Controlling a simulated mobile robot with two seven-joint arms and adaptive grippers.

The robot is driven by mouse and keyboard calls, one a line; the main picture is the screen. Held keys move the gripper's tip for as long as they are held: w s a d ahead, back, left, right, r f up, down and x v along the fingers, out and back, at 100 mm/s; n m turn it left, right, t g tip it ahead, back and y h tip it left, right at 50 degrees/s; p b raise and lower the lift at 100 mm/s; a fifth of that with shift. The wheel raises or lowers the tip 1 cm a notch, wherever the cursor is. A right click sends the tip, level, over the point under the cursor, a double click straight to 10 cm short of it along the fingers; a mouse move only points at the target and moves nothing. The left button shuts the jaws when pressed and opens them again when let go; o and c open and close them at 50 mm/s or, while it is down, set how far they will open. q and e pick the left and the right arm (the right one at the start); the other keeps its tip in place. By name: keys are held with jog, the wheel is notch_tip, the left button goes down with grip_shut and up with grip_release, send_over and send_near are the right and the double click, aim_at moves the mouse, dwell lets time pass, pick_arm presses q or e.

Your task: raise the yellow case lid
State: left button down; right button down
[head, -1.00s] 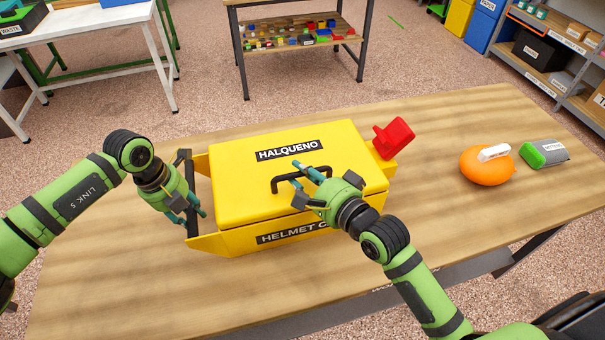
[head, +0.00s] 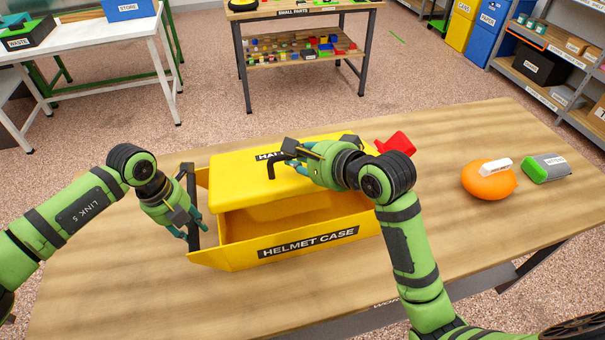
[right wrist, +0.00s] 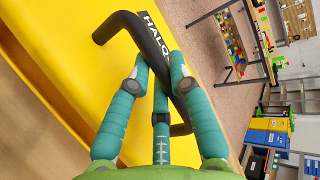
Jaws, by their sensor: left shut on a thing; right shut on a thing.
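The yellow helmet case (head: 300,245) stands on the wooden table with its front facing me. Its yellow lid (head: 245,175) is tilted up, with a gap at the front that shows the yellow inside. My right gripper (head: 300,158) is shut on the black lid handle (head: 280,167). In the right wrist view its teal fingers (right wrist: 162,85) close around the handle (right wrist: 145,38). My left gripper (head: 190,222) is shut on the black side handle (head: 192,205) at the case's left end. My right arm hides part of the lid's right side.
A red object (head: 396,143) is at the case's back right corner. An orange rounded object (head: 487,183) with a white piece (head: 496,165) on it and a green-grey box (head: 546,168) lie to the right. The table front is clear.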

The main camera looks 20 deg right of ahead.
jog(key=shift+g, duration=0.4)
jog(key=w+r, duration=0.4)
jog(key=shift+w+r, duration=0.45)
jog(key=shift+w, duration=0.2)
jog(key=c, duration=1.1)
grip_release()
jog(key=shift+s, duration=0.15)
jog(key=v, duration=1.2)
